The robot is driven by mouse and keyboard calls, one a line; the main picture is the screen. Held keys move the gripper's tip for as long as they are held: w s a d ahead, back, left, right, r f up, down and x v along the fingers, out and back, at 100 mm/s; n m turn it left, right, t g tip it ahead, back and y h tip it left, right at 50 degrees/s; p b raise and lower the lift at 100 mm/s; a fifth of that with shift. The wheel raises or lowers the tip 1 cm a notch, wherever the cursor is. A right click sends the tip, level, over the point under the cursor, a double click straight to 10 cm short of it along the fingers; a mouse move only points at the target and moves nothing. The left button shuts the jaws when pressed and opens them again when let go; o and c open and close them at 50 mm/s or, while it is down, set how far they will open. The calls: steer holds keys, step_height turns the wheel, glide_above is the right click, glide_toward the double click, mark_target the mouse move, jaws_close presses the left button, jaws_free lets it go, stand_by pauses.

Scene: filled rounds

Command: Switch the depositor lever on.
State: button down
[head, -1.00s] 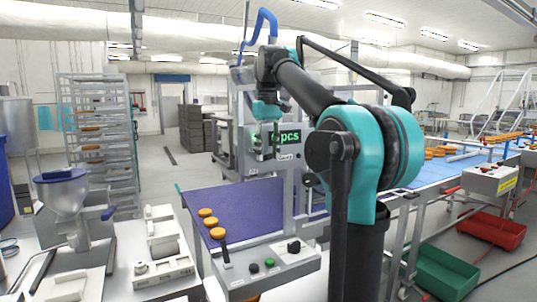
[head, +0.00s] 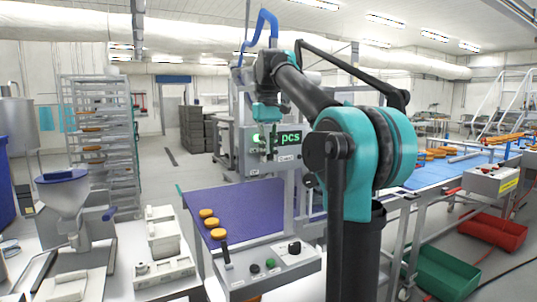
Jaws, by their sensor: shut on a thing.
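My gripper (head: 269,150) hangs at the front of the grey display box (head: 247,160), left of its green "pcs" readout. Its fingers are together, closed on a small dark part at the box front. This part appears to be the depositor lever, but the fingers hide nearly all of it, so its position cannot be read. My teal and black arm reaches in from the right and hides some of the machine behind it.
A front console (head: 295,261) carries a black stick, buttons and a knob. Round orange-brown pieces (head: 212,223) lie on the purple belt (head: 222,203). A blue-topped hopper (head: 62,190) stands left. Green (head: 447,274) and red (head: 492,229) crates are on the floor at right.

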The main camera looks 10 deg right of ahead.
mark_target(266, 127)
steer(key=shift+w+r+g, duration=0.2)
steer(key=shift+g, duration=0.5)
steer(key=c, duration=1.5)
jaws_free()
steer(key=shift+w+a+r, duration=0.1)
steer(key=shift+w+r, duration=0.1)
steer(key=shift+r, duration=1.05)
steer(key=shift+w+a+r, duration=0.1)
steer(key=shift+w+r, duration=0.05)
steer(key=shift+r, duration=1.05)
steer(key=shift+w+a+r, duration=0.1)
steer(key=shift+w+r, duration=0.1)
steer(key=shift+r, duration=1.05)
